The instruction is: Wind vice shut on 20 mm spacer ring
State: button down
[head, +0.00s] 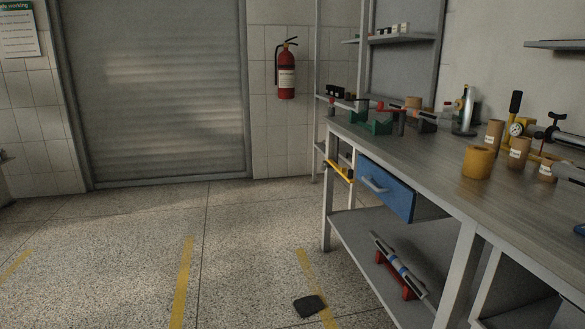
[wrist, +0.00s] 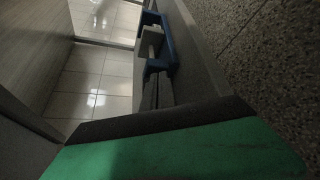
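I cannot make out a vice or a 20 mm spacer ring for certain in either view. A blue frame with a pale bar across it (wrist: 153,45) shows in the wrist view; I cannot tell whether it is part of the vice or a drawer. Two dark narrow bars (wrist: 158,92) lie just below it, perhaps my gripper's fingers, and I cannot tell whether they are open. A large green surface with a dark edge (wrist: 180,150) fills the bottom of that view. In the head view, a blue piece (head: 580,230) is cut off at the right edge on the workbench.
The workbench (head: 440,155) runs along the right, with a yellow cylinder (head: 478,162), labelled brown tubes (head: 518,153) and green supports (head: 376,127). A blue drawer (head: 386,192) sits under its top. A dark object (head: 309,306) lies on the otherwise open floor.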

jog(key=shift+a+p, duration=0.3)
jog(key=w, duration=0.2)
jog(key=w+a+b, duration=0.1)
jog(key=w, duration=0.2)
jog(key=shift+w+a, duration=0.15)
jog(key=shift+w, duration=0.25)
jog(key=shift+r, duration=0.1)
